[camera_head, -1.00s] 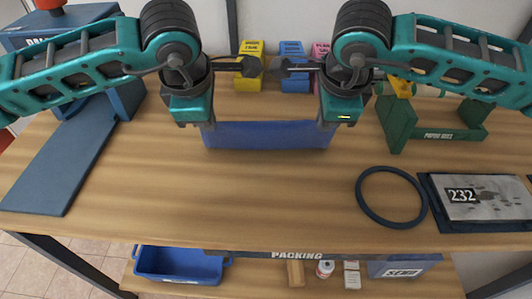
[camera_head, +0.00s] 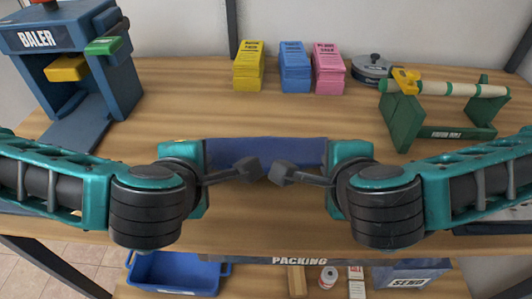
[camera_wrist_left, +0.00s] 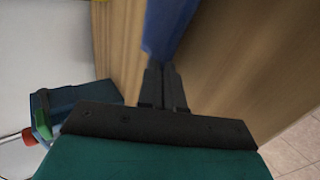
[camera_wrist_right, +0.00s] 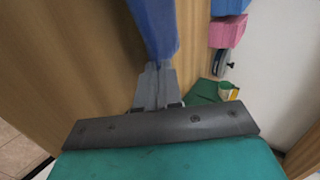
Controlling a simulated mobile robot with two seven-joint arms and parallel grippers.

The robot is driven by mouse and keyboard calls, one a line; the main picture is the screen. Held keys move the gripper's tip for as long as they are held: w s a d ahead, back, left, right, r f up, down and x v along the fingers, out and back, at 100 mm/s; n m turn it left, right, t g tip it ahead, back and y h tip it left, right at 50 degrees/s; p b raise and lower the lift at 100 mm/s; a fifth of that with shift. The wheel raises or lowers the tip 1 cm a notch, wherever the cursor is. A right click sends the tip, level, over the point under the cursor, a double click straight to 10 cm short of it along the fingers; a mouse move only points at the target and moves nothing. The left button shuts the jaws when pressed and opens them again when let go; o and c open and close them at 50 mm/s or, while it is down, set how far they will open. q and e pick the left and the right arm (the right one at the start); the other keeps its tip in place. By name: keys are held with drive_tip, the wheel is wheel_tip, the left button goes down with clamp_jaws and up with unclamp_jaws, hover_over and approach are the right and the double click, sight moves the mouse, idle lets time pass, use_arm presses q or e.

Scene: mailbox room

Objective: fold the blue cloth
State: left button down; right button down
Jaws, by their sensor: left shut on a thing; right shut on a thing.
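The blue cloth (camera_head: 265,148) shows in the head view as a band stretched between my two hands over the middle of the table. My left gripper (camera_head: 207,152) is at its left end and my right gripper (camera_head: 326,152) at its right end. In the left wrist view my shut fingers (camera_wrist_left: 163,82) hold the cloth (camera_wrist_left: 168,25). In the right wrist view my shut fingers (camera_wrist_right: 156,82) hold the cloth (camera_wrist_right: 155,25). My wrists hide the cloth's lower part in the head view. I cannot tell whether it touches the table.
A blue baler (camera_head: 75,65) stands at the left. Yellow (camera_head: 249,68), blue (camera_head: 294,70) and pink (camera_head: 328,72) stacks stand at the back. A green paper-roll stand (camera_head: 450,115) is at the right. The table between the cloth and the stacks is clear.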

use_arm(q)
drive_tip(key=shift+s+f, duration=0.15)
drive_tip(key=shift+s, duration=0.05)
use_arm(e)
drive_tip(key=shift+s+f, duration=0.15)
